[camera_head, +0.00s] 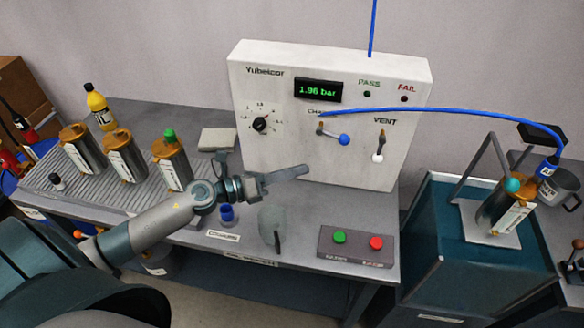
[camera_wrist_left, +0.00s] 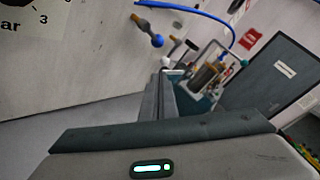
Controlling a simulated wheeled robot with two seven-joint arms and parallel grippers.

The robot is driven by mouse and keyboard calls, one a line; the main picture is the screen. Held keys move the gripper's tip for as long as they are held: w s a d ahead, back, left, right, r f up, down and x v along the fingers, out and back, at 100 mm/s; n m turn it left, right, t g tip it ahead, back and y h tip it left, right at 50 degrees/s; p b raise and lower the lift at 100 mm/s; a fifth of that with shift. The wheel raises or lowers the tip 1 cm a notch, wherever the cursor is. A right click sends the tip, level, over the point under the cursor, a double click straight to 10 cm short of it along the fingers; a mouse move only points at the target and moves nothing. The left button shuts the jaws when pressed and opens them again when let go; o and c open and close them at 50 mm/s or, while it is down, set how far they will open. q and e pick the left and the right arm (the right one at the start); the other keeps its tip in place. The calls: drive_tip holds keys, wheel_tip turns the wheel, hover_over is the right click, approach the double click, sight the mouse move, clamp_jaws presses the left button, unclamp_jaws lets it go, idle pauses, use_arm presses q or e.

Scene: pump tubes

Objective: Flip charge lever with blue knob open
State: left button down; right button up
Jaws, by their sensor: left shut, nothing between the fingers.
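The charge lever (camera_head: 330,133) is on the front of the white Yubelcor panel, under the partly hidden charge label. It points right and slightly down, ending in a blue knob (camera_head: 344,139). The knob also shows at the top of the left wrist view (camera_wrist_left: 157,41), beyond the fingertips. My left gripper (camera_head: 303,171) is shut and empty, in front of the panel, below and left of the knob in the head view. It looks apart from the lever. My right gripper is not in view.
The vent lever (camera_head: 378,146) with a white knob hangs down to the right. A blue hose (camera_head: 440,110) crosses the panel and partly covers the charge label. The display (camera_head: 318,90) reads 1.96 bar. A box with green and red buttons (camera_head: 356,246) sits on the bench below.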

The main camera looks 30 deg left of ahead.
sight(334, 136)
use_arm(q)
drive_tip(key=w+d+r+p, duration=0.1)
drive_tip(key=w+d+p, duration=0.3)
drive_tip(key=w, duration=0.5)
drive_tip(key=shift+w+d+r, duration=0.2)
drive_tip(key=shift+d, duration=0.35)
